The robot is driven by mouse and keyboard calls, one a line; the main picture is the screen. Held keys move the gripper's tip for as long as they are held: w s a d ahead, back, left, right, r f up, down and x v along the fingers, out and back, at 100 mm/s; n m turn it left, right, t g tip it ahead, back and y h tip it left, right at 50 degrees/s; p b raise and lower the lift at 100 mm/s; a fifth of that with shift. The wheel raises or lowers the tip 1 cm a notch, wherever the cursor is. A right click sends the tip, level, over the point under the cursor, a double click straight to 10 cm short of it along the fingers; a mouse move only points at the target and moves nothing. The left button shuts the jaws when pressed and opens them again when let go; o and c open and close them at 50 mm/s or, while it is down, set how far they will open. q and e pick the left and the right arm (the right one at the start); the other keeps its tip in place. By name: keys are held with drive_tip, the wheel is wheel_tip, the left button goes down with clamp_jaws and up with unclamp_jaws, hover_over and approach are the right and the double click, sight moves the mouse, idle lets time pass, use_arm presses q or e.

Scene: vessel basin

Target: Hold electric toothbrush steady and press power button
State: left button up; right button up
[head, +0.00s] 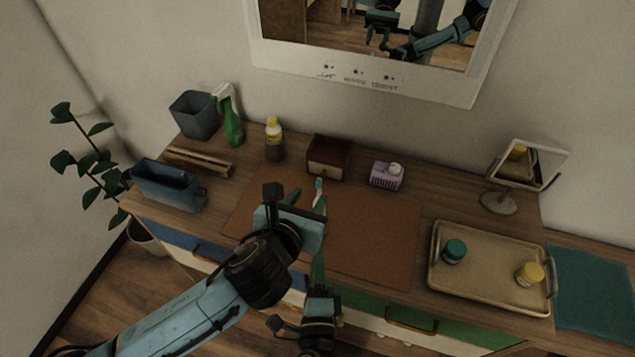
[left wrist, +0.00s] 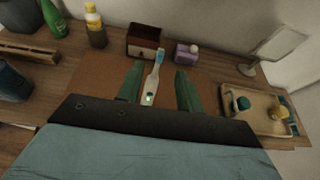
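The electric toothbrush (left wrist: 152,82) is white with a teal brush head and a small green mark low on its handle. It shows between the two green fingers of my left gripper (left wrist: 158,72) in the left wrist view, with gaps on both sides. Those fingers are apart. In the head view only the upper part of the toothbrush (head: 318,186) shows, and my left gripper (head: 306,198) hides the rest. My right gripper (head: 318,264) is lower, near the cabinet's front edge, pointing toward the mat; its fingers overlap from this side, so their gap is unclear.
A brown mat (head: 375,235) covers the middle of the counter. Behind it stand a small wooden box (head: 328,157) and a purple holder (head: 386,176). A tray (head: 480,294) with two jars is at right, near a mirror (head: 528,163). Bins, a spray bottle (head: 230,122) and a yellow-capped bottle (head: 274,140) are at left.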

sight(318, 185)
use_arm(q)
drive_tip(key=x, duration=0.9)
drive_tip(key=shift+w+f, duration=0.2)
drive_tip(key=shift+w, duration=0.15)
drive_tip(key=shift+d, duration=0.1)
clamp_jaws()
use_arm(e)
clamp_jaws()
idle(1.3)
